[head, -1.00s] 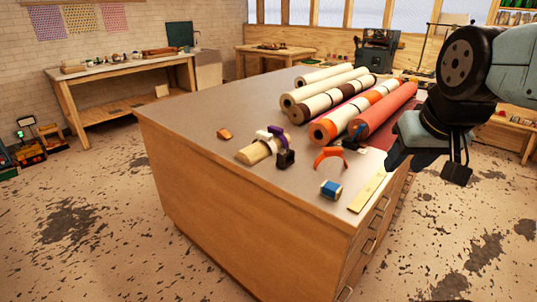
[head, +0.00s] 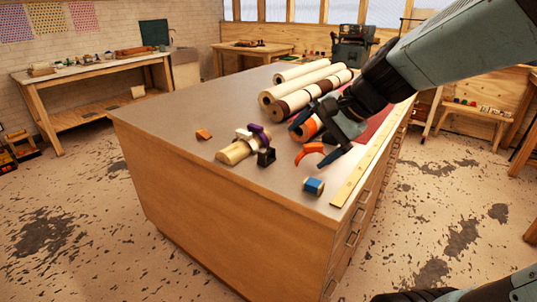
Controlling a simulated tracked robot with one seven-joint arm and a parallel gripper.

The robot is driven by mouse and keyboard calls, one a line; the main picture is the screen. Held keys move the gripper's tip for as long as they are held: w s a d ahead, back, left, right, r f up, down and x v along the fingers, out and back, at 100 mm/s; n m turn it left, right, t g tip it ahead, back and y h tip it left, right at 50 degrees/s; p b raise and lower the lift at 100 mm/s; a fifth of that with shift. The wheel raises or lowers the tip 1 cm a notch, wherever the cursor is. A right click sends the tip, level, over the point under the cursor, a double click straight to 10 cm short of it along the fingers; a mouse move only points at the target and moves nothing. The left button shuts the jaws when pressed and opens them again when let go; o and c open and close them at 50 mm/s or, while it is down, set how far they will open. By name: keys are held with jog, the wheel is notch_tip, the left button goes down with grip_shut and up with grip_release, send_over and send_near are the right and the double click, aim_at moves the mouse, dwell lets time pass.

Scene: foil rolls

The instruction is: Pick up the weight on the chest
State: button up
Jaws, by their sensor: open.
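The chest (head: 225,205) is a large wooden drawer unit with a grey top. A small black block-like object (head: 266,157) stands on the top at the end of a short pale roll (head: 234,153); it may be the weight, but it is too small to be sure. A small blue block with pale ends (head: 314,187) lies near the front right corner. My gripper (head: 312,143) is open above the right part of the top, over the rolls and an orange curved piece (head: 309,152), to the right of the black object. It looks empty.
Several long rolls (head: 300,95) lie across the back of the top, partly hidden by my arm. A purple and white piece (head: 253,135) sits on the short roll. A yellow ruler (head: 358,178) lies along the right edge.

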aim_at(267, 152)
jog(key=w+a+f+m+t+y, duration=0.2)
jog(key=w+f+m, duration=0.2)
jog(key=w+m, duration=0.6)
jog(key=w+a+f+m+t+y, duration=0.2)
jog(key=w+f+m+t, duration=0.1)
jog(key=w+m, duration=0.65)
jog(key=shift+n, duration=0.85)
jog(key=f, duration=0.2)
jog(key=w+f, duration=0.1)
jog(key=f, duration=0.5)
jog(key=shift+w, duration=0.3)
jog(key=shift+x, duration=3.7)
jog(key=shift+r, duration=0.1)
jog(key=c, duration=1.5)
jog(key=shift+c, duration=0.2)
jog(key=shift+w+r, duration=0.1)
jog(key=shift+r, duration=0.05)
